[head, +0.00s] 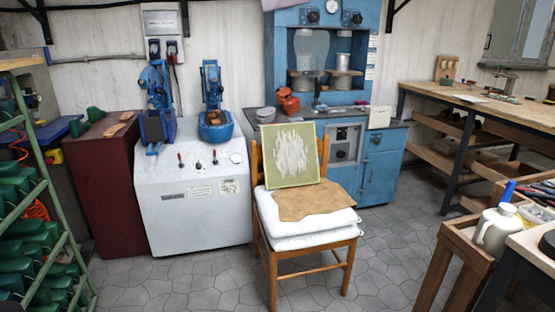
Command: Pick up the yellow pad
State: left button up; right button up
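No plainly yellow pad stands out in the head view. The nearest match is a square yellow-green panel (307,178) with white streaks, leaning upright against the back of a wooden chair (273,266). A tan, irregular leather-like piece (312,201) lies flat in front of it, on top of stacked white cushions (308,226) on the seat. Neither of my grippers is in view.
A grey machine cabinet (190,205) stands left of the chair, a blue machine (378,165) behind it. A green rack (45,190) is at the far left. A wooden stand with a white bottle (495,229) is at the right. The tiled floor (210,285) in front is clear.

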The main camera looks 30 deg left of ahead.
aim_at(290, 151)
jog(key=u, duration=0.9)
jog(key=i, duration=0.8)
jog(key=u, duration=1.45)
jog(key=i, duration=1.6)
jog(key=z, duration=0.15)
